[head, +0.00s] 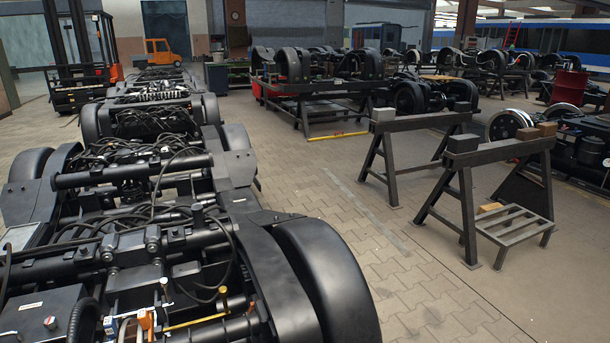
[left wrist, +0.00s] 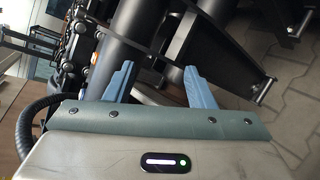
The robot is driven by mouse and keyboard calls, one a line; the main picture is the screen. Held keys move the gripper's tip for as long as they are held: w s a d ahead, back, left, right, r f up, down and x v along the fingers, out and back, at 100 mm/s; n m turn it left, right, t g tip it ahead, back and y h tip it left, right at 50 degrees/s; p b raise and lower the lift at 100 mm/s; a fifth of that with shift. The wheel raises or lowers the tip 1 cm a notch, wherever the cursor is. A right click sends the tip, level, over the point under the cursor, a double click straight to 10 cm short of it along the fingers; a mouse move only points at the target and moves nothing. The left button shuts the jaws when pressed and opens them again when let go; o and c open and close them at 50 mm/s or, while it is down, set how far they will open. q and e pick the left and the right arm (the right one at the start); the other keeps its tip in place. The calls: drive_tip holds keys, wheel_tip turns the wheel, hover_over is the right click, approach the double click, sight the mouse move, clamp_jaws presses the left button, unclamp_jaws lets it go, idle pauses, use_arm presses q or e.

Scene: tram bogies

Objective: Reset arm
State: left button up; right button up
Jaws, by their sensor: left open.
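My left gripper (left wrist: 158,84) shows in the left wrist view, with its two blue fingers spread apart and nothing between them. Behind the fingers are dark parts of a bogie (left wrist: 125,40). Neither gripper nor arm shows in the head view. There a long black tram bogie (head: 140,215) fills the left side, with hoses, cables and dark wheels.
Two dark trestles (head: 490,155) stand to the right, with a small slatted stool (head: 515,222) beside the nearer one. More bogies stand on a frame (head: 320,88) further back. An orange forklift (head: 75,75) is at the far left. The paved floor (head: 340,215) between is clear.

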use_arm(q)
drive_tip(key=s+d+f+m+g+h, duration=0.1)
drive_tip(key=s+d+f+m+g, duration=0.2)
drive_tip(key=s+f+m, duration=0.5)
drive_tip(key=s+d+f+m+g, duration=0.3)
drive_tip(key=s+d+f+m, duration=0.15)
drive_tip(key=s+f, duration=0.6)
drive_tip(key=s+d+f+m+g, duration=0.2)
drive_tip(key=s+f+m, duration=0.3)
drive_tip(key=s, duration=0.6)
drive_tip(key=s+d+f+m+g, duration=0.1)
drive_tip(key=s+f+m+g, duration=0.3)
drive_tip(key=s+m, duration=0.4)
drive_tip(key=s+f, duration=0.1)
drive_tip(key=s, duration=0.3)
drive_tip(key=shift+d+f+g+y, duration=0.3)
drive_tip(key=shift+d, duration=0.05)
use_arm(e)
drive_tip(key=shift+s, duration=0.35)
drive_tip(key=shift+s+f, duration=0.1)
